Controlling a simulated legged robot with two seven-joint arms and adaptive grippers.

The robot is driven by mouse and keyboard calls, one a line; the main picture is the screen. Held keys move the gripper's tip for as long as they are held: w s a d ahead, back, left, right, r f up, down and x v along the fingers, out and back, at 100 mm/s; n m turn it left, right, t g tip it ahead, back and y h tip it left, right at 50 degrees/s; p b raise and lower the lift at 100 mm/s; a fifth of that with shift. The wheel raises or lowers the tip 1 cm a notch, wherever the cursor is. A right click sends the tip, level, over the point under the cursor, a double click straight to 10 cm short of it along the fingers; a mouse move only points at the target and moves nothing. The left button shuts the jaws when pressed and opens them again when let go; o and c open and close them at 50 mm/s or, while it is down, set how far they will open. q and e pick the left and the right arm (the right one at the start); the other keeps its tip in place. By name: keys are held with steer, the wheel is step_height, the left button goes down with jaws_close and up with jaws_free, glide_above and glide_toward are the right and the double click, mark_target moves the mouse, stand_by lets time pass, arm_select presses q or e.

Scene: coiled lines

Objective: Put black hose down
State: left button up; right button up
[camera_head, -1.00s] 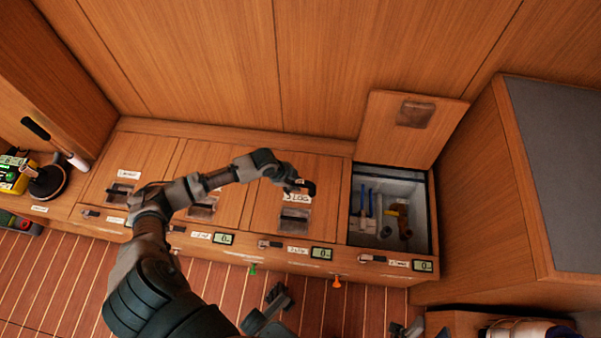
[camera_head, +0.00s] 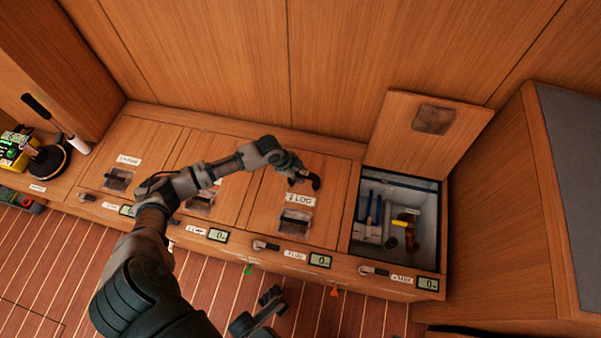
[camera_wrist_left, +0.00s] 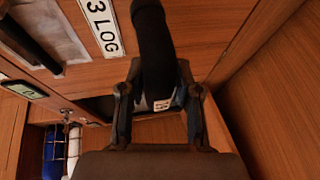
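A black hose (camera_wrist_left: 152,45) shows in the left wrist view as a thick dark tube running up between the fingers of my left gripper (camera_wrist_left: 160,85). In the head view, the short curved black end of the hose (camera_head: 316,182) sticks out at the tip of my left gripper (camera_head: 299,174). The gripper appears shut on it, above the closed wooden lid (camera_head: 262,215) labelled LOG. The hose's contact with the lid is unclear.
Right of the lid is an open grey compartment (camera_head: 427,255) with blue-handled and yellow-brown items inside; its raised lid (camera_head: 400,125) leans against the wall. Several closed lids lie to the left. A tall wooden cabinet (camera_head: 500,220) borders the right.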

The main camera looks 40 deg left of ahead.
arm_select(q)
steer(key=shift+o, duration=0.8)
